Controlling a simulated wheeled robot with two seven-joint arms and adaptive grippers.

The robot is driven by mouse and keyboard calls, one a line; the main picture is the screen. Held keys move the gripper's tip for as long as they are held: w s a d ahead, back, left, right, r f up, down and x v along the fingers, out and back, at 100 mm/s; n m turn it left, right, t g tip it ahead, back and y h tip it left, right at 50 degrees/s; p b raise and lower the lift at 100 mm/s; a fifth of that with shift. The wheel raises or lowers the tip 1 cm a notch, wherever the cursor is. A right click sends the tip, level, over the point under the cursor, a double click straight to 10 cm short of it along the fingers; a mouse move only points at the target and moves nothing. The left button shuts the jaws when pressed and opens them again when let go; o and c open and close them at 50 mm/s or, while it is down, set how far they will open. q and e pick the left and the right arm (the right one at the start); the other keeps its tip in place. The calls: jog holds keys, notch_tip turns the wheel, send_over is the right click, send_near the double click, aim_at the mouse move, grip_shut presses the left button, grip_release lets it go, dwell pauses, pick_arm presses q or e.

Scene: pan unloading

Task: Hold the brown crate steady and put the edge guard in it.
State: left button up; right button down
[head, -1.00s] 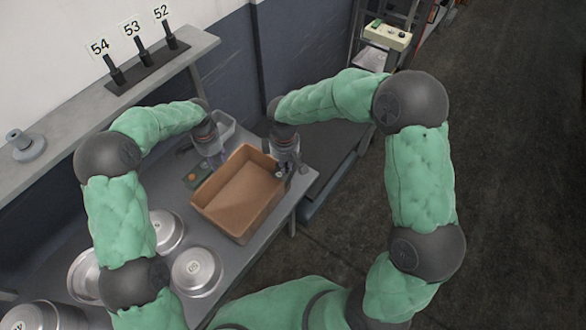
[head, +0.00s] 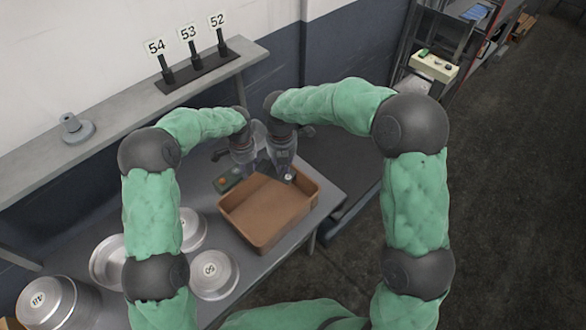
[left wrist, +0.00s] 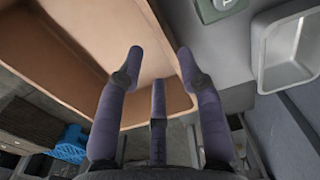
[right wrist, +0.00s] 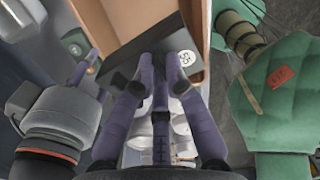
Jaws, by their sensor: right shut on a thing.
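The brown crate (head: 262,237) stands on the grey table, open side up. My right gripper (head: 287,176) is above the crate's far side, shut on the edge guard, a dark flat piece with a round white "55" label. The edge guard (right wrist: 140,48) shows in the right wrist view between the fingers, over the crate's opening. My left gripper (head: 243,168) is at the crate's far left side. In the left wrist view my left gripper (left wrist: 160,62) has its fingers apart near the crate wall; contact is unclear. The arms partly hide the crate's far rim in the head view.
Several round metal pans (head: 213,274) stand on the table left of the crate. A small green item (head: 228,182) lies beside the crate. A grey metal tray (left wrist: 292,52) is near my left gripper. A shelf (head: 110,105) with numbered markers runs along the wall.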

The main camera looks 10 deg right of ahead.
jog(key=n, duration=0.1)
jog(key=a+n, duration=0.1)
jog(key=a+r+n, duration=0.1)
jog(key=n, duration=0.1)
jog(key=shift+w+a, duration=0.15)
jog(key=shift+w, duration=0.1)
jog(key=shift+w+a+r+n, duration=0.15)
jog(key=shift+a+n, duration=0.1)
jog(key=shift+n, duration=0.35)
pick_arm(q)
send_over(253, 194)
notch_tip(253, 194, down, 12)
grip_shut()
